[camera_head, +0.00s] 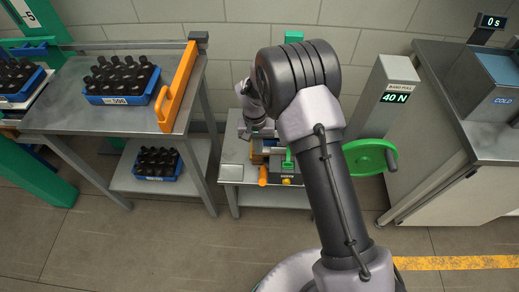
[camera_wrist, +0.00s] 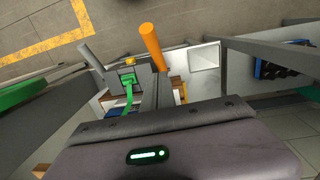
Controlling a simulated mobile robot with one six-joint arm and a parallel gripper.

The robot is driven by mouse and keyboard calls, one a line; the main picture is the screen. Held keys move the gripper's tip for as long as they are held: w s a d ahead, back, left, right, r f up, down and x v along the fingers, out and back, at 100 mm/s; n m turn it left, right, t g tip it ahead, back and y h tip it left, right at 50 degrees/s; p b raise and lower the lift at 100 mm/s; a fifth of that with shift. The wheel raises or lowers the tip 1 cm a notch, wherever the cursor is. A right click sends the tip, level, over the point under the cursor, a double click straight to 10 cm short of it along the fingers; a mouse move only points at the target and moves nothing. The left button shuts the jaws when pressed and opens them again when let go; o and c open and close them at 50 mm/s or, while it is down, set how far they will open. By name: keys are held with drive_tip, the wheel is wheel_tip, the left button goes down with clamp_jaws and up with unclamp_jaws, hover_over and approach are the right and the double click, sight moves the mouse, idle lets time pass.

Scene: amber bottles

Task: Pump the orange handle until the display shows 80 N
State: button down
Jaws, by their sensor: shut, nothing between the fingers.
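The orange handle (camera_head: 263,176) sticks out toward the front of a small device on the low grey table (camera_head: 228,172). It also shows upright in the upper middle of the wrist view (camera_wrist: 152,46). The display (camera_head: 397,97) on the grey post reads 40 N. My gripper (camera_head: 258,128) is over the back of the device, partly hidden by my arm. Its housing fills the bottom of the wrist view, and it is shut and empty. I cannot tell whether it touches the device; the handle stands free of it.
A green lever (camera_head: 288,160) sits on the device beside the orange handle. A green handwheel (camera_head: 369,157) is on the post at right. A table at left holds a blue crate of dark bottles (camera_head: 124,100) and an orange rail (camera_head: 177,88). Another bench (camera_head: 487,135) stands at right.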

drive_tip(key=b, duration=0.2)
hover_over(262, 174)
drive_tip(key=w, duration=0.3)
wheel_tip(262, 174, down, 6)
drive_tip(key=shift+s+a+f, duration=0.25)
drive_tip(key=shift+s+f, duration=0.65)
drive_tip(key=shift+s, duration=0.15)
drive_tip(key=shift+s+d+f+b, duration=0.15)
drive_tip(key=shift+s+f+b, duration=0.2)
drive_tip(key=shift+s, duration=0.1)
